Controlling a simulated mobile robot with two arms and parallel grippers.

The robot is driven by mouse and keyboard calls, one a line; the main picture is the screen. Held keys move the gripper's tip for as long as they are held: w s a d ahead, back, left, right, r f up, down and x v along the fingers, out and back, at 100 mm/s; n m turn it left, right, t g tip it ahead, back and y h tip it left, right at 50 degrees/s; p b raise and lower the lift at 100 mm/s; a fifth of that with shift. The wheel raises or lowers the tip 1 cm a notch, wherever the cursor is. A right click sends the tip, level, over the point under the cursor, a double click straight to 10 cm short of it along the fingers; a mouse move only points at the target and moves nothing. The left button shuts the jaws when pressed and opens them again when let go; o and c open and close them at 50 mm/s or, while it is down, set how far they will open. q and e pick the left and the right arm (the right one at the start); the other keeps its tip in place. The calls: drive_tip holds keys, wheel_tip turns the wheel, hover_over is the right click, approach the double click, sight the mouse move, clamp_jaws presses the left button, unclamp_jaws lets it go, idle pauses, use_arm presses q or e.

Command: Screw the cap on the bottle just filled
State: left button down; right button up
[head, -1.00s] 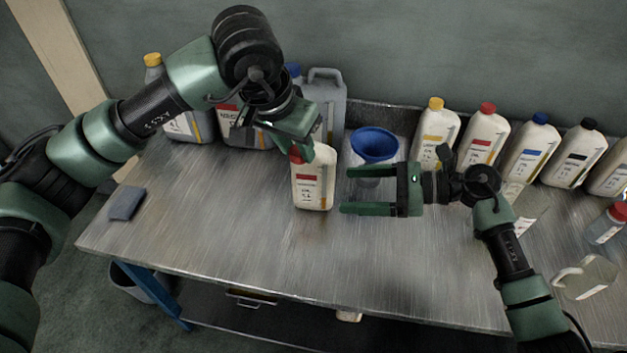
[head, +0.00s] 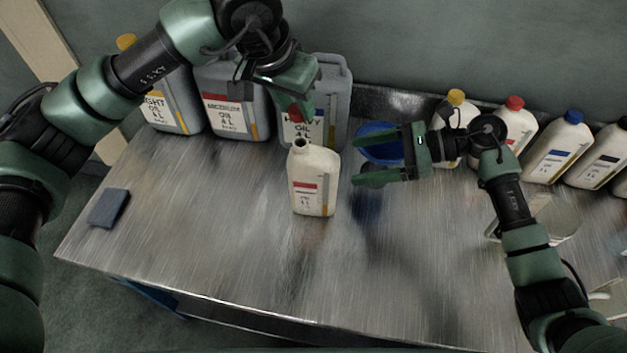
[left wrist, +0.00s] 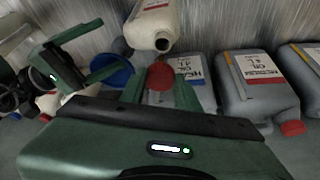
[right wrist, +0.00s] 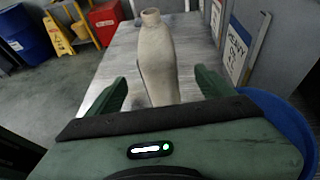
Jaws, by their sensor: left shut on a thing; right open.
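The cream bottle with a red and white label (head: 315,180) stands upright on the metal table, its mouth uncovered. My left gripper (head: 297,108) is shut on a red cap (left wrist: 160,76), held above the bottle's mouth with a visible gap. The left wrist view shows the bottle (left wrist: 153,22) with its dark open mouth near the cap. My right gripper (head: 364,160) is open and empty, to the right of the bottle with its fingers pointing at it. In the right wrist view the bottle (right wrist: 158,60) stands ahead between the fingers, apart from them.
Large grey oil canisters (head: 235,105) stand behind the bottle. A blue funnel (head: 378,145) is behind my right gripper. Several cream bottles with coloured caps (head: 556,148) line the back right. A dark sponge-like block (head: 109,208) lies at left; the front of the table is clear.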

use_arm(q)
drive_tip(key=shift+s+r, duration=0.15)
drive_tip(key=shift+s, duration=0.25)
drive_tip(key=shift+w, duration=0.25)
use_arm(e)
drive_tip(key=x, duration=1.2)
drive_tip(key=shift+s, duration=0.1)
clamp_jaws()
use_arm(q)
hover_over(304, 139)
drive_tip(key=s+a, duration=0.1)
drive_tip(key=s, duration=0.1)
drive_tip(key=shift+a+f, duration=0.1)
drive_tip(key=shift+f, duration=2.5)
